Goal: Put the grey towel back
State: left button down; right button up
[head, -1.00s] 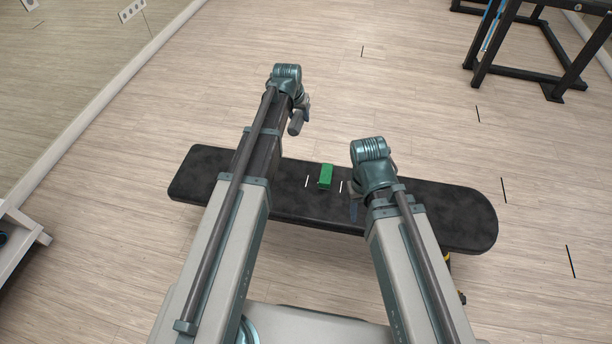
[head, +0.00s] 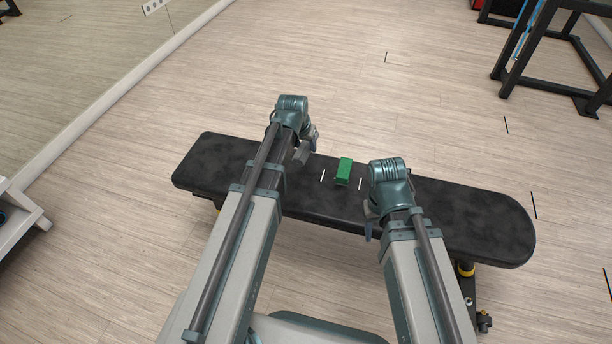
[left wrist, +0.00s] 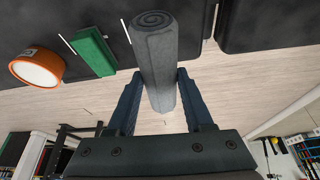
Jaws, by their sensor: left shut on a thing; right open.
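The grey towel (left wrist: 155,55) is a tight roll with its spiral end showing in the left wrist view. My left gripper (head: 302,146) is shut on it, with one finger on each side of the roll. In the head view the towel (head: 303,154) is a small grey piece partly hidden by the gripper, over the black bench (head: 460,215). I cannot tell whether it touches the bench. My right gripper (head: 369,222) is open and empty at the bench's near edge, right of the green block.
A green block (head: 343,171) lies on the bench between two white marks. An orange roll (left wrist: 37,67) beside the block shows only in the left wrist view. A black frame (head: 545,55) stands at back right, a mirrored wall (head: 70,70) at left.

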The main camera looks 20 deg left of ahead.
pick_arm(q)
notch_tip(320, 180, down, 10)
jog(key=b, duration=0.9)
jog(key=shift+r+b, duration=0.2)
jog(key=shift+b, duration=0.1)
jog(key=shift+f+b, duration=0.25)
jog(key=shift+b, duration=0.05)
jog(key=shift+c, duration=1.4)
grip_release()
jog(key=shift+r, duration=0.1)
jog(key=shift+r, duration=0.1)
